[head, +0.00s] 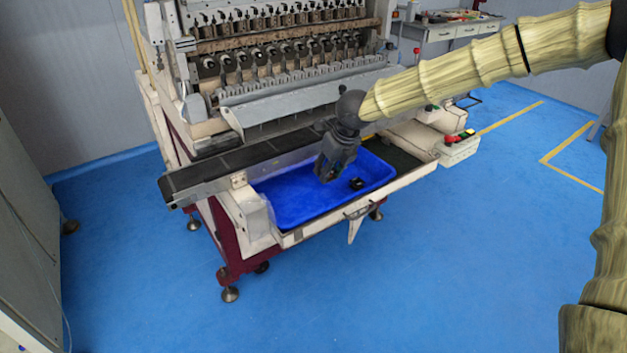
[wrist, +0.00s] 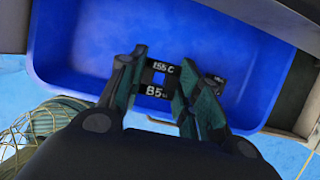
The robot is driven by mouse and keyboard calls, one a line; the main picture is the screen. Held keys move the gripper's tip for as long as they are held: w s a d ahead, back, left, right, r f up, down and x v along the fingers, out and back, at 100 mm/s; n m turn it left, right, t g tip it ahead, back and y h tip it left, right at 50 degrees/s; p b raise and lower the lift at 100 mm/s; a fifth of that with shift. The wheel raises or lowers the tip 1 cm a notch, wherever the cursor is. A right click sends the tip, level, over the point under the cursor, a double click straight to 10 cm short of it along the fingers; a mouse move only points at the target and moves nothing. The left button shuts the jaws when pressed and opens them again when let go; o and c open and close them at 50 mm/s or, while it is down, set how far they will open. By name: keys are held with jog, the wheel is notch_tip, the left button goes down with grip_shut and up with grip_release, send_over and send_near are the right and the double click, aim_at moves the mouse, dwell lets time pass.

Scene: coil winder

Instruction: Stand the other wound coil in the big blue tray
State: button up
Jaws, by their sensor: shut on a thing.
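The big blue tray (head: 285,203) lies in the front of the winding machine, and its floor fills much of the wrist view (wrist: 90,40). My gripper (head: 325,178) points down over the tray. In the wrist view my gripper (wrist: 157,85) is shut on a small black wound coil (wrist: 158,68) with white print on it. Whether this coil touches the tray floor I cannot tell. A second black coil (head: 356,184) is in the tray, just right of my gripper; in the wrist view this coil (wrist: 215,82) is partly hidden behind a finger.
The coil winder (head: 285,60) rises behind the tray. A dark conveyor strip (head: 225,168) runs along the tray's back left. A control box with red and green buttons (head: 458,143) is at the right. The left part of the tray is clear.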

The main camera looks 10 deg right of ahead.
send_over(324, 202)
jog(key=s, duration=0.1)
jog(key=f, duration=0.5)
jog(key=shift+d+f, duration=0.25)
jog(key=shift+f, duration=0.15)
jog(key=shift+s+f, duration=0.1)
jog(key=shift+f, duration=1.85)
jog(key=shift+f, duration=0.15)
jog(key=o, duration=0.8)
jog(key=shift+c, duration=0.2)
jog(key=v, duration=1.2)
jog(key=shift+a, duration=0.1)
